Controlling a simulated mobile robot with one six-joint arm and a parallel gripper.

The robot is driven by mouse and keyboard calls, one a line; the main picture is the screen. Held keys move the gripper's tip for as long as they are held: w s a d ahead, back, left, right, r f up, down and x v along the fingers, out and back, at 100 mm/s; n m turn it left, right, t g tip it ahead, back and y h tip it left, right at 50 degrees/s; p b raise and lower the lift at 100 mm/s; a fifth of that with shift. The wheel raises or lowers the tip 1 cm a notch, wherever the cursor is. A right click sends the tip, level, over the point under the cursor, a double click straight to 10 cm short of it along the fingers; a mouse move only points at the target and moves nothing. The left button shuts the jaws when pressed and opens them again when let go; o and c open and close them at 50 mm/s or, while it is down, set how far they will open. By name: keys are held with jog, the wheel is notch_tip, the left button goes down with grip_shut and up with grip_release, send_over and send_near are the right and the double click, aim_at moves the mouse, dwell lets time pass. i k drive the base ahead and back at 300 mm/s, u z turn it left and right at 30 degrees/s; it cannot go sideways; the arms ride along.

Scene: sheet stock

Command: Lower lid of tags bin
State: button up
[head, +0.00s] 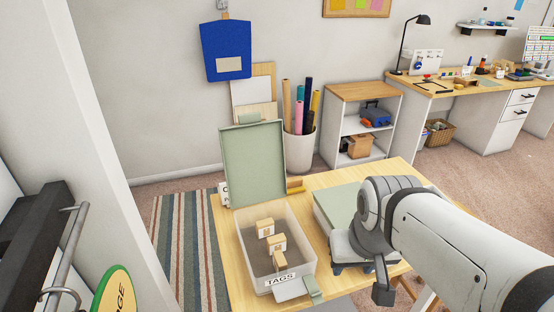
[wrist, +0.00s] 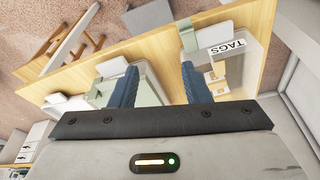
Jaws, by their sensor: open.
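The tags bin (head: 308,248) is a clear box with a white TAGS label (head: 280,280) on its front, standing on the wooden table. Its pale green lid (head: 253,165) stands raised, nearly upright, at the back edge. Several small tan-and-white pieces (head: 277,243) lie inside. The bin also shows at the right of the wrist view (wrist: 250,62); its lid cannot be made out there. My gripper (wrist: 158,67) is open and empty, its two blue fingers pointing over the table between the tags bin and another bin. In the head view my arm mostly hides it, right of the tags bin.
A second bin with a closed green lid (head: 340,205) stands right of the tags bin, partly behind my arm. A white container of rolls (head: 299,148) stands behind the table. A shelf unit (head: 364,92) and a desk (head: 470,86) are farther back.

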aim_at(253, 150)
jog(key=u, duration=0.85)
jog(key=i, duration=0.3)
jog(key=z, duration=0.3)
